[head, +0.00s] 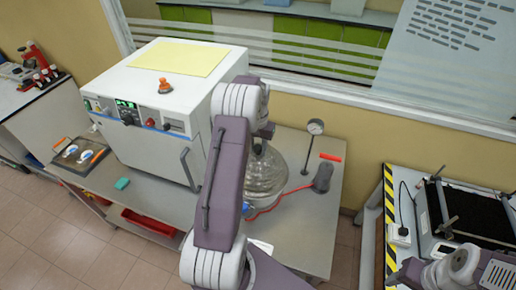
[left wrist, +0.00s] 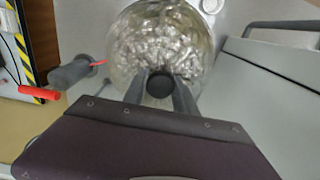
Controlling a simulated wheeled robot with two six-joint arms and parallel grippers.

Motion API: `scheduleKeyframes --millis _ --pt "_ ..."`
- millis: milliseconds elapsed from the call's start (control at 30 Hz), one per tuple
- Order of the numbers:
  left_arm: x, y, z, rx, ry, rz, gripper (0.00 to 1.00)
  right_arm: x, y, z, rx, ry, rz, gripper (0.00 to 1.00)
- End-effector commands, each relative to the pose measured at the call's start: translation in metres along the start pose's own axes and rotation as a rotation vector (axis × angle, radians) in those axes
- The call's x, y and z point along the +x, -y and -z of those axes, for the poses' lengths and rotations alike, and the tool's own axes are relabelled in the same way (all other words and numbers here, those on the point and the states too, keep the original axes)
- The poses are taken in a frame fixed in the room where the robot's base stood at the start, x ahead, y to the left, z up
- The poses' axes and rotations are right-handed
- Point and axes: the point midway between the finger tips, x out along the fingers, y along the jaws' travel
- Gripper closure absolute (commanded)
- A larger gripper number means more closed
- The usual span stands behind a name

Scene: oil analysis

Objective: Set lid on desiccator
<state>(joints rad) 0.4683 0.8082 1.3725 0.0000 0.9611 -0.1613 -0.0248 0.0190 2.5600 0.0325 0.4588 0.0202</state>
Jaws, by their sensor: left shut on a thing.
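The glass desiccator (head: 265,180) stands on the grey bench, partly hidden behind my left arm in the head view. My left gripper (left wrist: 160,90) is shut on the black knob (left wrist: 159,85) of the lid, one finger on each side. The clear, rippled glass of the lid (left wrist: 158,40) spreads out under the knob in the left wrist view. The lid is over the desiccator, but I cannot tell whether their rims touch. In the head view the gripper is mostly hidden by my arm. My right gripper is out of view; only part of the right arm shows at lower right.
A white oven (head: 150,120) stands left of the desiccator. Right of it are a gauge (head: 316,127), a red hose (head: 280,199) and a dark grey handle-like part (head: 322,178). A striped-edge table (head: 388,210) stands farther right, across a floor gap.

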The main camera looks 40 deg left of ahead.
Motion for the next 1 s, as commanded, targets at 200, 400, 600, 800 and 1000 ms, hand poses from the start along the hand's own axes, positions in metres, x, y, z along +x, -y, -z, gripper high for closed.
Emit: scheduleKeyframes --millis 200,400,600,800,1000 --pt "0.003 0.0 0.0 0.0 -0.002 0.0 1.0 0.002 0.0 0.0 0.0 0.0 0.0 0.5" --pt "0.007 0.0 0.001 0.0 -0.002 0.0 1.0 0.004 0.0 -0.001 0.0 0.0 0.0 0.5" --pt "0.011 0.0 0.001 0.0 -0.002 0.0 1.0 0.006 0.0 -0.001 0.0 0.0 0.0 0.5" --pt "0.01 0.0 0.0 0.0 -0.001 0.0 0.41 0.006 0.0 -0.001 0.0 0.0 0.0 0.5" --pt "0.011 0.0 0.0 0.0 0.001 0.0 0.41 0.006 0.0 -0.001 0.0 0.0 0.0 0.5"
